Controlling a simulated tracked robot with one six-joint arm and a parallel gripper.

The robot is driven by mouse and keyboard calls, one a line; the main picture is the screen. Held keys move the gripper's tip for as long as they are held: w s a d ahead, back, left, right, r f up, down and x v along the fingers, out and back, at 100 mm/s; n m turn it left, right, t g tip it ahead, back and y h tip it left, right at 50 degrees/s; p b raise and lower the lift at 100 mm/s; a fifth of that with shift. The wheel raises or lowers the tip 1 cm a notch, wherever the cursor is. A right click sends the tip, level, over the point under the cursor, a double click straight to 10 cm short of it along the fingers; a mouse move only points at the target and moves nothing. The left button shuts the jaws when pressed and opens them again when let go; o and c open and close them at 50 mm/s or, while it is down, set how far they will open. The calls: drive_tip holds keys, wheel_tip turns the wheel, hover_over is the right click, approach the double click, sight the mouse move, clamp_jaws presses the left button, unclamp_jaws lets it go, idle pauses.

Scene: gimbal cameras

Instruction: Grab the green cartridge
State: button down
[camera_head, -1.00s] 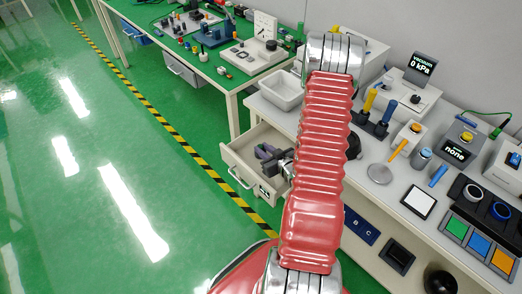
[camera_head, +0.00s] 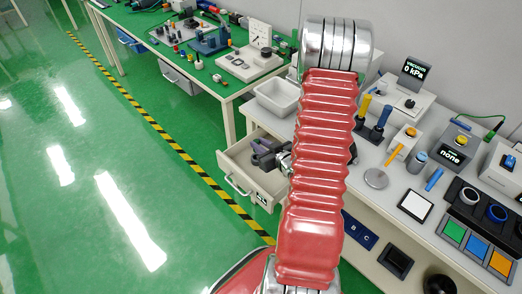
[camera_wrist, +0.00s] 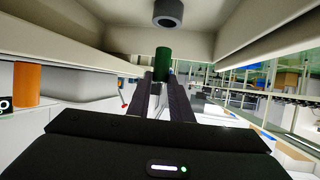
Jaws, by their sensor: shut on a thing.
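The green cartridge (camera_wrist: 162,58) shows in the wrist view as a dark green upright cylinder between the tips of my gripper (camera_wrist: 161,76). The two dark fingers are shut on it, one on each side, and hide its lower part. In the head view my gripper (camera_head: 262,152) is over the open white drawer (camera_head: 233,170) at the left end of the bench. The cartridge cannot be made out there, and my red arm covers part of the drawer's right side.
A white bin (camera_head: 278,97) stands on the bench behind the drawer. A grey ring-shaped part (camera_wrist: 168,13) shows beyond the cartridge in the wrist view. Blue and yellow handles (camera_head: 376,120) stand right of my arm. The green floor (camera_head: 90,200) at left is clear.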

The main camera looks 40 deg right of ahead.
drive_tip(key=shift+r, duration=1.65)
